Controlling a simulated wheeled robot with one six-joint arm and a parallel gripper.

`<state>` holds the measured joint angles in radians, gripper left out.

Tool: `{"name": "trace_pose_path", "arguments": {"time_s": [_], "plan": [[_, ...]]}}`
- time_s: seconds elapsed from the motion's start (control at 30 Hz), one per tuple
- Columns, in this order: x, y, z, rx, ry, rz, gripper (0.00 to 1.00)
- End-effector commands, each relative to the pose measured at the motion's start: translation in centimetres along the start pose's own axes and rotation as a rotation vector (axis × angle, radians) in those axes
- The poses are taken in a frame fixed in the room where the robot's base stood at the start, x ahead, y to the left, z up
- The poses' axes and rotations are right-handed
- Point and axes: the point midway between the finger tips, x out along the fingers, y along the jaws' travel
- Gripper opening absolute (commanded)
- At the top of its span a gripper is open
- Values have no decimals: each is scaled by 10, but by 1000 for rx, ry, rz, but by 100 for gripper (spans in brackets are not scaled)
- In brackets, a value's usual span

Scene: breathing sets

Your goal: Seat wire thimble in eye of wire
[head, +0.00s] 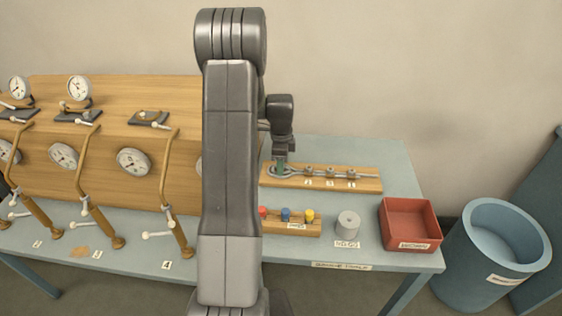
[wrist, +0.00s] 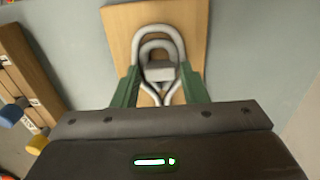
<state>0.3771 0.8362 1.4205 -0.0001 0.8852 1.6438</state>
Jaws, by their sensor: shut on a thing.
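The wire eye (wrist: 177,43) is a thick pale grey loop over a wooden board, its two legs converging towards my gripper. The wire thimble (wrist: 147,50) is a smaller grey loop inside the eye's outline, with a grey block (wrist: 160,71) in its middle. My gripper (wrist: 160,75) has green fingers on either side of the block and is shut on the thimble. Whether the thimble lies down in the eye or slightly above it I cannot tell. In the head view my gripper (head: 281,167) points down at the board's left end, partly covering the eye.
The wooden board (head: 366,183) carries the wire and several clamps. In front is a rack (head: 295,227) with red, blue and yellow knobs. A grey cylinder (head: 348,223) and a red tray (head: 410,215) stand to the right, a blue bin (head: 497,250) beyond. A gauge panel (head: 100,120) stands left.

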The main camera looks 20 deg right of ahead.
Motion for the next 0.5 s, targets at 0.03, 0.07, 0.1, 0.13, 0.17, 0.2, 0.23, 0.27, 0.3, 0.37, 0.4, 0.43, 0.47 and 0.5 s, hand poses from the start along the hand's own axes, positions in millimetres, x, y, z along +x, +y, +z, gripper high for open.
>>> {"name": "trace_pose_path", "arguments": {"time_s": [0.03, 0.07, 0.1, 0.13, 0.17, 0.2, 0.23, 0.27, 0.3, 0.37, 0.4, 0.43, 0.47, 0.5], "plan": [[0, 0, 0, 0, 0, -2, 16], [-1, 0, 0, 0, 0, -2, 16], [-1, 0, 0, 0, 0, -2, 16], [-1, 0, 0, 0, 0, -2, 16], [-1, 0, 0, 0, 0, -2, 16], [0, 0, 0, 0, 0, -1, 16], [1, 0, 0, 0, 0, -1, 16], [2, 0, 0, 0, 0, -1, 16], [4, 0, 0, 0, 0, -1, 16], [2, 0, 0, 0, 0, -1, 49], [2, 0, 0, 0, 0, -1, 57], [2, 0, 0, 0, 0, -1, 61], [2, 0, 0, 0, 0, -1, 61], [2, 0, 0, 0, 0, -1, 61]]}}
